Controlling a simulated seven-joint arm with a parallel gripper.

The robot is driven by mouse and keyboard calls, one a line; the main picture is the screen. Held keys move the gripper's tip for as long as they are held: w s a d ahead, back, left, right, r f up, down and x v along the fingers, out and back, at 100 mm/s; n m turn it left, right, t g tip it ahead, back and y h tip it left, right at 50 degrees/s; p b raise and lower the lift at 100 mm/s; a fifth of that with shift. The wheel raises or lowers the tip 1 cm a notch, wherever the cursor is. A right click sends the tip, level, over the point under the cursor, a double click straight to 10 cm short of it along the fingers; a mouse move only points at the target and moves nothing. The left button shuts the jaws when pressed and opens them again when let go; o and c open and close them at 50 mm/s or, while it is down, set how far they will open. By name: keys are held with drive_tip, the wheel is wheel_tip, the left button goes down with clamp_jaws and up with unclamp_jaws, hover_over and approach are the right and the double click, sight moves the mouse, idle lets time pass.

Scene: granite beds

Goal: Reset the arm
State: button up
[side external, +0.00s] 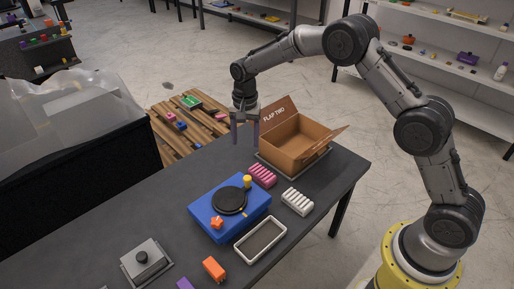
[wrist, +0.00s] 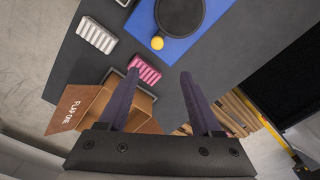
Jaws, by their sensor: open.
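My gripper (side external: 245,133) points down above the dark table (side external: 95,229), just left of the open cardboard box (side external: 307,155). In the wrist view my gripper (wrist: 156,84) has its two dark fingers spread apart, with nothing between them. The box also shows in the wrist view (wrist: 92,102), partly hidden behind the left finger; one of its flaps carries lettering.
A blue board (side external: 209,225) with a black round disc (side external: 230,200) and a yellow knob lies mid-table. Near it are a pink ribbed block (side external: 263,175), a white ribbed block (side external: 297,202), a white-rimmed tray (side external: 244,250) and an orange block (side external: 214,268). A wooden pallet (side external: 176,133) stands behind.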

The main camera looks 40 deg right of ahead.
wheel_tip(320, 180, up, 13)
drive_tip(key=s+t, duration=0.2)
drive_tip(key=s+d+r+n+t, duration=0.1)
drive_tip(key=s+d+r+t, duration=0.1)
drive_tip(key=s+r, duration=0.9)
drive_tip(key=s+r+n+t, duration=0.2)
drive_tip(key=s+r+n, duration=0.1)
drive_tip(key=s, duration=1)
drive_tip(key=s+f+n, duration=0.6)
drive_tip(key=s+f, duration=0.2)
drive_tip(key=s, duration=0.3)
drive_tip(key=shift+s+d+n+g, duration=0.25)
drive_tip(key=shift+d+n+g, duration=0.1)
drive_tip(key=shift+n+g, duration=0.05)
